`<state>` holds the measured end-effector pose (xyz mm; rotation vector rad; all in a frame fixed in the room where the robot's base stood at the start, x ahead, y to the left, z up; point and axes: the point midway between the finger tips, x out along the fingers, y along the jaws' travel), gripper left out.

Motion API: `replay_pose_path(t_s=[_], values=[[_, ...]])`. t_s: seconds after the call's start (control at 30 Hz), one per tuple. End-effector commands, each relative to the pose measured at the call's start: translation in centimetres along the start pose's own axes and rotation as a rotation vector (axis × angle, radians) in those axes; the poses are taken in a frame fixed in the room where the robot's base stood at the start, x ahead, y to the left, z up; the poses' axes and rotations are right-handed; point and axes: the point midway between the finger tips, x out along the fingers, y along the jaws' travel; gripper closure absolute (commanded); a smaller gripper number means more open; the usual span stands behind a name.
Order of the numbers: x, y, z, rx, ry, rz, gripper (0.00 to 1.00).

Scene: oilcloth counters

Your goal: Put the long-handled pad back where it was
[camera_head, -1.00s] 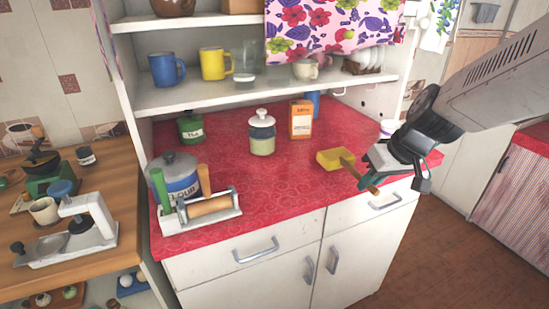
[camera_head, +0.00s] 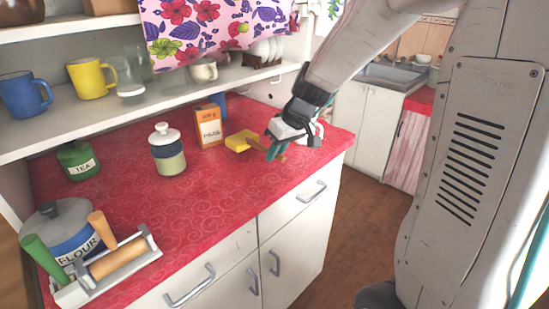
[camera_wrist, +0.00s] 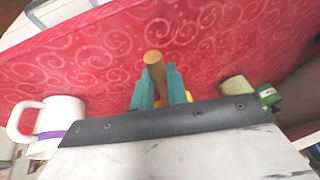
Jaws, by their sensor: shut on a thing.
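The long-handled pad has a yellow head (camera_head: 241,140) and a wooden handle (camera_head: 280,156). My gripper (camera_head: 273,148) is shut on the handle, over the right part of the red counter (camera_head: 140,215). The pad's head points left, beside the orange and white box. In the wrist view the handle's end (camera_wrist: 153,60) stands up between my teal fingers (camera_wrist: 161,90); only bits of yellow show below them. I cannot tell whether the pad touches the counter.
The orange and white box (camera_head: 208,127) and a lidded jar (camera_head: 167,150) stand left of the pad. A flour pot (camera_head: 58,228) and a white rack (camera_head: 140,268) are at front left. A white mug (camera_wrist: 60,122) is near my gripper. The counter's middle is clear.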

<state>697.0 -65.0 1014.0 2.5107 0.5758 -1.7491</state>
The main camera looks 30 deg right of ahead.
Motion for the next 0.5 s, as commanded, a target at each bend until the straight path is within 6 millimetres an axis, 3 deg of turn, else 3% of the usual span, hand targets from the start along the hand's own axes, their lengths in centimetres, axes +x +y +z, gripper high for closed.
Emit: replay_pose_path(t_s=[0.27,0.5], values=[[2.7,1.4,1.5,0.015,0.001,0.004,1.00],[2.9,1.4,1.6,0.012,0.002,0.005,1.00]])
